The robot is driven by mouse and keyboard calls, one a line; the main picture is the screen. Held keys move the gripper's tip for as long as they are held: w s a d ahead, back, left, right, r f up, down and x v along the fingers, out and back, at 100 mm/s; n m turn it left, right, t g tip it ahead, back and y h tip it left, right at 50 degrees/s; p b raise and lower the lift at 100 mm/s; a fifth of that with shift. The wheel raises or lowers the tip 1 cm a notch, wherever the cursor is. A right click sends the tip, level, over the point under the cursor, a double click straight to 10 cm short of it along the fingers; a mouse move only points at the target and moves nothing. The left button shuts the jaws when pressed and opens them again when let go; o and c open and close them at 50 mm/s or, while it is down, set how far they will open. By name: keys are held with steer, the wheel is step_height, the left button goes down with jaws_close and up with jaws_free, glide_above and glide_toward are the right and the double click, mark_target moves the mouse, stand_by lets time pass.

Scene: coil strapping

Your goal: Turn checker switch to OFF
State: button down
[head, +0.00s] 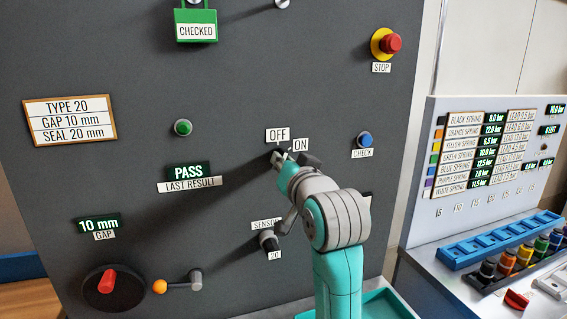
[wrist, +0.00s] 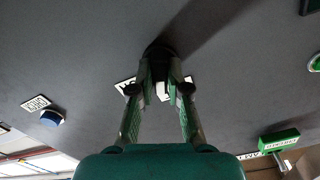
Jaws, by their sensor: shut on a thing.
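The checker switch (wrist: 160,50) is a small dark knob on the grey panel, under the OFF label (head: 277,134) and beside the ON label (head: 300,144). My gripper (head: 282,158) is at the panel and shut on the switch. In the wrist view, my two fingers (wrist: 160,82) close around the knob from both sides. The fingers and arm hide most of the knob, so I cannot tell which label its pointer faces. The labels are partly covered by the fingers in the wrist view.
The blue CHECK button (head: 364,139) is to the right, and the red STOP button (head: 391,43) is above it. The SENSOR knob (head: 268,240) sits below, close to my arm. A green lamp (head: 183,127) and PASS display (head: 188,171) are to the left.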

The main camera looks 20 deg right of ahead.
steer(key=shift+n, duration=2.2)
steer(key=c, duration=1.1)
jaws_free()
steer(key=shift+c, duration=0.2)
steer(key=s, duration=0.7)
steer(key=shift+s, duration=0.25)
